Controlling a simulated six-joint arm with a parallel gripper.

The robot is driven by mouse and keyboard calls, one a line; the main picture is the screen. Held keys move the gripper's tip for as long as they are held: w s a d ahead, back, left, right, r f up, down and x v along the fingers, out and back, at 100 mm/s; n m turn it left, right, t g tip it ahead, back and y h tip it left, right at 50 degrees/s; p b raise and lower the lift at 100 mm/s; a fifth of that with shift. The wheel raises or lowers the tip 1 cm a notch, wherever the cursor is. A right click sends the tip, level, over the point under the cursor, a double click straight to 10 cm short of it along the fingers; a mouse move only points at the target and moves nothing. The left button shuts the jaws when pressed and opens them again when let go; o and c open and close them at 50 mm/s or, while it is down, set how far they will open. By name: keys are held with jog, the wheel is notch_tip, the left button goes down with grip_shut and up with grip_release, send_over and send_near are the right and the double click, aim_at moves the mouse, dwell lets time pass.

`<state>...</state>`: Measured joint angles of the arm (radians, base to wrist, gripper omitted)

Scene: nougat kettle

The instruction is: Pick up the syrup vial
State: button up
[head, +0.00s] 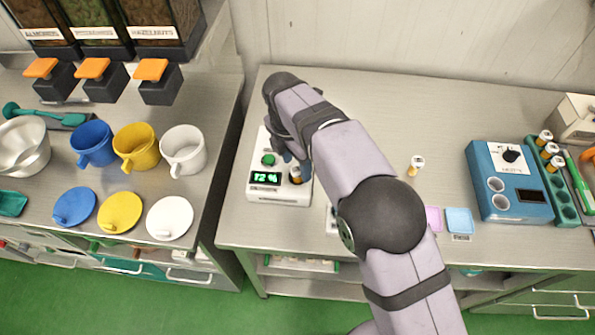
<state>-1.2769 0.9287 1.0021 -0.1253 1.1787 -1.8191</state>
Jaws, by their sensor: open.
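A small amber vial with a white cap (296,175) sits in the white device with a green display (278,193), at its right side. A similar capped vial (415,165) stands alone on the steel bench, right of my arm. Several more vials (550,151) stand in the green rack (567,208) at the far right. I cannot tell by labels which is the syrup vial. My gripper (292,157) is open above the white device, close to the vial in it. My wrist partly hides its fingers, and I cannot tell if they touch the vial.
Pink (432,218) and blue (459,221) pads lie near the bench's front edge. Coloured mugs (137,147) and lids (120,212) stand on the left counter, across a gap. My arm covers the bench's middle.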

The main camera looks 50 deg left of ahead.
jog(key=shift+w+f+p, duration=0.15)
jog(key=shift+f+p, duration=0.3)
jog(key=shift+f, duration=1)
jog(key=c, duration=1.2)
jog(key=shift+c, duration=0.2)
jog(key=shift+r, duration=0.15)
